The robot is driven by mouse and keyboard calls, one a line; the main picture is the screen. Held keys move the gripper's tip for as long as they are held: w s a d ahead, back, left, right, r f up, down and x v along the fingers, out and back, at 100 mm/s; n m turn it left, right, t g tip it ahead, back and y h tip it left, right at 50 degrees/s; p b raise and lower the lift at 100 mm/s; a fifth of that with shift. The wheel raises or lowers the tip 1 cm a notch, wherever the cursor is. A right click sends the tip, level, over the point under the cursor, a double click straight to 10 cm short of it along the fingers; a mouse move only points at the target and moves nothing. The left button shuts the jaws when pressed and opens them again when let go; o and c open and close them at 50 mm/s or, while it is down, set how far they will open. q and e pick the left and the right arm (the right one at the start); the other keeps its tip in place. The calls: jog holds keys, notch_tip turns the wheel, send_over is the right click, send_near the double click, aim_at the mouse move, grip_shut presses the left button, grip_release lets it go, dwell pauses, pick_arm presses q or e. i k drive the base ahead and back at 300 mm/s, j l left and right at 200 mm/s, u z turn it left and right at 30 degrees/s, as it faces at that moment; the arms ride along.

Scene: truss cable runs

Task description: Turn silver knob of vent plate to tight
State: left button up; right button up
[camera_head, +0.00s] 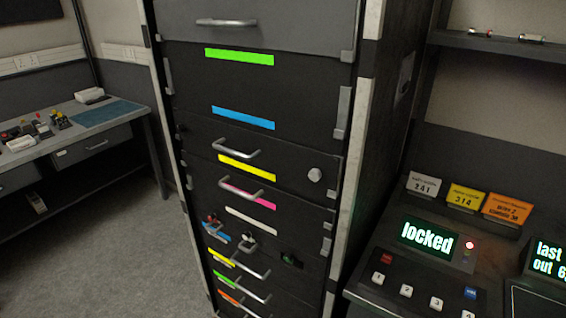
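A rack of dark front plates and drawers stands in the middle of the head view. A round silver knob (315,175) sits at the right end of the plate with a yellow strip (247,167). Lower down, a small red-topped fitting (212,221), a pale metallic fitting (248,241) and a dark green fitting (290,260) sit in a row; their details are too small to tell. I cannot tell which plate is the vent plate, or how tight the silver knob is. Neither of my grippers is in view, and nothing touches the silver knob.
Bar handles (238,148) stick out from several drawers. To the right is a console with a screen reading "locked" (427,238) and a red light (469,245). A desk (80,140) with small items stands at the left. Grey floor (125,245) lies clear between desk and rack.

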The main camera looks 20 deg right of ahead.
aim_at(314, 175)
jog(key=k+z, duration=0.25)
jog(key=k, duration=0.35)
jog(key=k+l+z, duration=0.2)
jog(key=k, duration=0.35)
jog(key=k+j+z, duration=0.15)
jog(key=k, duration=0.2)
